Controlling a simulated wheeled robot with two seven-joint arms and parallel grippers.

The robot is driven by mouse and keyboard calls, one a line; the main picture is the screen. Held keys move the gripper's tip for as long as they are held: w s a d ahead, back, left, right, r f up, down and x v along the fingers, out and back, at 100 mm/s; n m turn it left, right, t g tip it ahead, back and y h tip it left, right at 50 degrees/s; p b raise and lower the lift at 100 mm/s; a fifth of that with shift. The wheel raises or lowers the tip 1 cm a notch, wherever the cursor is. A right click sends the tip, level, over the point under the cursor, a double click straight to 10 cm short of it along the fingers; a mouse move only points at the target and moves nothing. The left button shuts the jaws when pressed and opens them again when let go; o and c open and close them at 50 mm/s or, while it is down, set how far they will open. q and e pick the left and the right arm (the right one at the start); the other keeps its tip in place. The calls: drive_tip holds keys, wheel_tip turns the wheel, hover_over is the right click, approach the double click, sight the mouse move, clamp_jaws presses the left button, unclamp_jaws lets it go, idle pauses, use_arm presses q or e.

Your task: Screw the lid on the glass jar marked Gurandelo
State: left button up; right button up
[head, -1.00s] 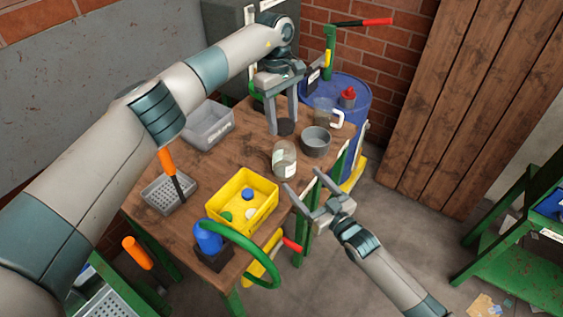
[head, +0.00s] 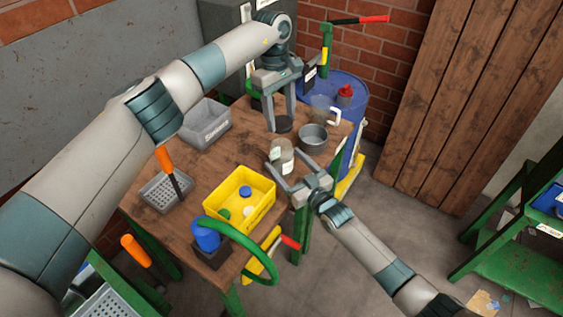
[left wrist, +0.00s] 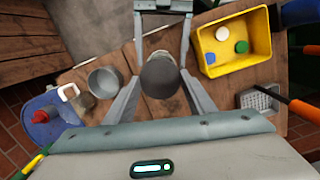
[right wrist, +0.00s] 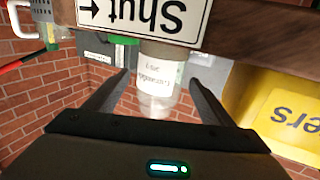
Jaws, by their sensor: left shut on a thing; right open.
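The glass jar (head: 283,160) with a white label stands on the wooden table near its right edge. In the right wrist view the jar (right wrist: 156,100) appears upside down, its label too blurred to read surely. My right gripper (head: 286,167) is open, its fingers pointing at the jar from the front right; it also shows in the right wrist view (right wrist: 160,88), with the jar between the fingertips. My left gripper (head: 283,120) is shut on a dark round lid (head: 284,124), held behind the jar and above the table. In the left wrist view the lid (left wrist: 160,77) partly hides the jar.
A grey round pot (head: 313,138) stands right of the lid, with a glass mug (head: 322,108) behind. The yellow bin (head: 262,212) holds blue, green and white pieces. A grey bin (head: 205,125) and a perforated tray (head: 164,192) stand left. A green hoop (head: 262,250) is at the front.

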drive_tip(key=shift+x, duration=1.6)
drive_tip(key=c, duration=1.6)
use_arm(q)
drive_tip(key=shift+s+f, duration=0.15)
drive_tip(key=shift+f, duration=2.3)
drive_tip(key=shift+o, duration=0.2)
drive_tip(key=shift+f, duration=0.9)
drive_tip(key=shift+f, duration=0.55)
